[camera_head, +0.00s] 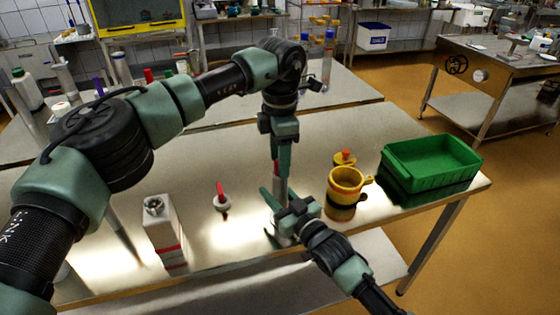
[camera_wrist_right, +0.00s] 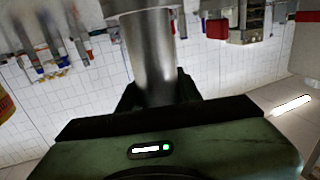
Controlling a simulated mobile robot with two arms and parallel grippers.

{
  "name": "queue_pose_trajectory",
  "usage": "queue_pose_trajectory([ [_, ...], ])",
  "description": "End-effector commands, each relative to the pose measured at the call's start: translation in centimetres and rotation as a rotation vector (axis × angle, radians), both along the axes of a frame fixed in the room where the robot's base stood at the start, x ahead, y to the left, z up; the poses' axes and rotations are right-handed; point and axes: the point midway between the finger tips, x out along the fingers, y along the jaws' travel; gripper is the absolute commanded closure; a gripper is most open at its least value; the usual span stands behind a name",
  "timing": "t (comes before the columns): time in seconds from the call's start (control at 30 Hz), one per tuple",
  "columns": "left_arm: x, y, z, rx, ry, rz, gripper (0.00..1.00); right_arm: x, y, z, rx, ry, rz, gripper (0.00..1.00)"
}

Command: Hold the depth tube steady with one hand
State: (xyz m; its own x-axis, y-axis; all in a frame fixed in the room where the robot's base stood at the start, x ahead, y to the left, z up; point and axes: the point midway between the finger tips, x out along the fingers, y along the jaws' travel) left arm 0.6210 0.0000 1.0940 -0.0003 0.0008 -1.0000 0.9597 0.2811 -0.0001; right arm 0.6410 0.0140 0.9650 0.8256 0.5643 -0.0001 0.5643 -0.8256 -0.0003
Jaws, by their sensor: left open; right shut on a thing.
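The depth tube, a shiny metal cylinder (camera_wrist_right: 152,55), stands upright between the fingers of my right gripper (camera_wrist_right: 155,95) in the right wrist view. In the head view my right gripper (camera_head: 284,208) is shut on it at the front of the bench, and the tube is mostly hidden by the fingers. My left gripper (camera_head: 281,175) points down just above, its fingers open around or beside a narrow grey and red part (camera_head: 281,190). I cannot tell whether the left fingers touch that part or whether it belongs to the tube.
A yellow mould (camera_head: 345,183) stands right of the grippers, with a small yellow piece with a red knob (camera_head: 345,158) behind it. A green crate (camera_head: 432,160) is at the bench's right end.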

Motion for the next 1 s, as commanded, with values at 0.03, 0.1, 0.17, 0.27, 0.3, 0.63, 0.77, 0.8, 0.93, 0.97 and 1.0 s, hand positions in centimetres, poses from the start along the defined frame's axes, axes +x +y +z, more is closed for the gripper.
queue_pose_trajectory([
  [0.03,-0.03,0.02,-0.43,0.0,0.001,0.0,0.54,-0.01,0.02,-0.01,0.0,0.0,0.0,1.0],
  [0.1,-0.03,0.01,-0.77,0.0,0.0,0.0,0.54,-0.01,0.02,-0.01,0.0,0.0,0.0,1.0],
  [0.17,-0.02,0.0,-0.93,0.0,0.0,0.001,0.54,-0.01,0.02,-0.01,0.0,0.0,0.0,1.0],
  [0.27,-0.01,-0.01,-1.01,-0.001,0.0,0.001,0.54,-0.01,0.01,-0.01,0.0,0.0,0.0,1.0],
  [0.3,-0.01,0.0,-1.01,-0.001,0.0,0.001,0.54,-0.01,0.01,-0.01,0.0,0.0,0.0,1.0],
  [0.63,0.0,0.0,-0.97,-0.001,0.0,0.001,1.0,-0.01,0.02,-0.02,0.0,0.0,0.0,1.0],
  [0.77,0.01,0.0,-0.96,-0.001,-0.001,0.001,1.0,-0.01,0.02,-0.02,0.0,0.0,0.0,1.0],
  [0.8,0.01,0.0,-0.95,-0.001,-0.001,0.001,1.0,-0.01,0.02,-0.02,0.0,0.0,0.0,1.0],
  [0.93,0.02,0.01,-0.94,-0.001,-0.001,0.001,1.0,-0.02,0.01,-0.02,0.0,0.0,0.0,1.0],
  [0.97,0.02,0.01,-0.94,-0.001,-0.001,0.001,1.0,-0.02,0.01,-0.02,0.0,0.0,0.0,1.0],
  [1.0,0.03,0.01,-0.94,-0.001,-0.001,0.001,1.0,-0.02,0.01,-0.02,0.0,0.0,0.0,1.0],
])
